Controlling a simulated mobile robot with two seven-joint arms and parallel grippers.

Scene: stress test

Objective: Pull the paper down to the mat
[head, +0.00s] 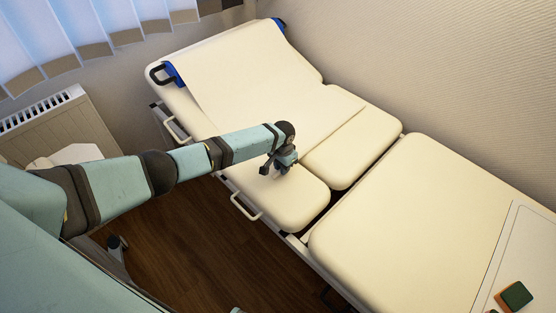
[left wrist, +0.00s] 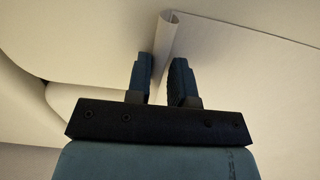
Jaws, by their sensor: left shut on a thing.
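The cream paper (head: 262,80) lies over the raised upper part of the couch, running down from the blue-ended holder at its head. Its lower edge crosses the couch near my left gripper (head: 273,168). In the left wrist view, a curled edge of the paper (left wrist: 166,38) stands between the two fingers of my left gripper (left wrist: 160,62), which is shut on it. The exact contact is small and partly hidden in the head view. A pale outlined sheet, apparently the mat (head: 522,240), lies on the couch's lower section at the right. My right gripper is not in view.
A dark green block (head: 516,295) with an orange edge sits on the mat. Gaps separate the couch cushions (head: 390,220). Side rails (head: 246,207) run along the near edge. A radiator (head: 45,125) and window blinds stand at the left, and a wall borders the far side.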

